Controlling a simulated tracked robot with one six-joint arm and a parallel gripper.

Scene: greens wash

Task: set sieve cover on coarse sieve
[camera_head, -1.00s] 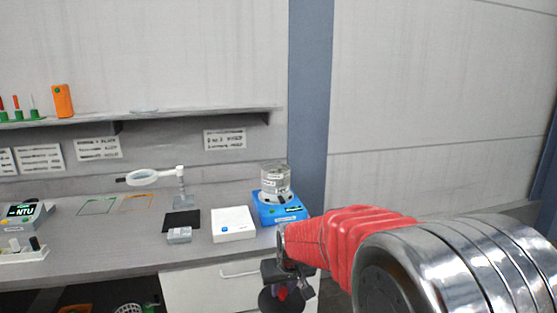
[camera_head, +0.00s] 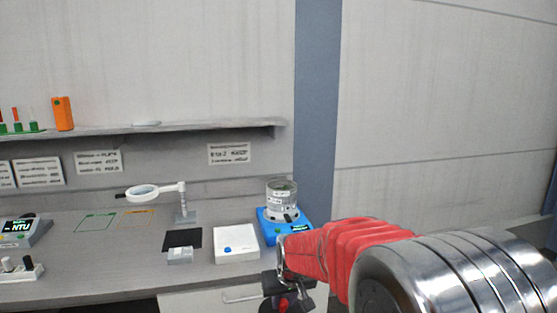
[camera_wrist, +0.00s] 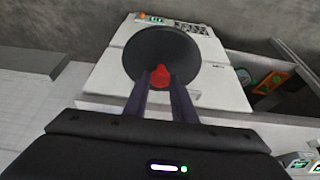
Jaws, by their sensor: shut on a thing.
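The sieve cover is a dark round disc (camera_wrist: 160,45) with a red knob (camera_wrist: 160,78) in the wrist view. My gripper (camera_wrist: 161,86) is shut on the knob, and the disc lies just beyond the fingertips. In the head view my gripper (camera_head: 281,283) hangs low in front of the counter, with a bit of red showing beneath it. A grey, round sieve stack (camera_head: 281,196), which I take to hold the coarse sieve, stands upright on a blue shaker base (camera_head: 284,227) at the counter's right end. The cover is apart from it. The sieve's label is too small to read.
A white box (camera_head: 236,245), a black mat (camera_head: 183,239) and a magnifier (camera_head: 143,191) on a stand sit left of the shaker. A shelf (camera_head: 200,129) runs above the counter (camera_head: 95,260). A blue-grey pillar (camera_head: 315,110) stands behind the right end.

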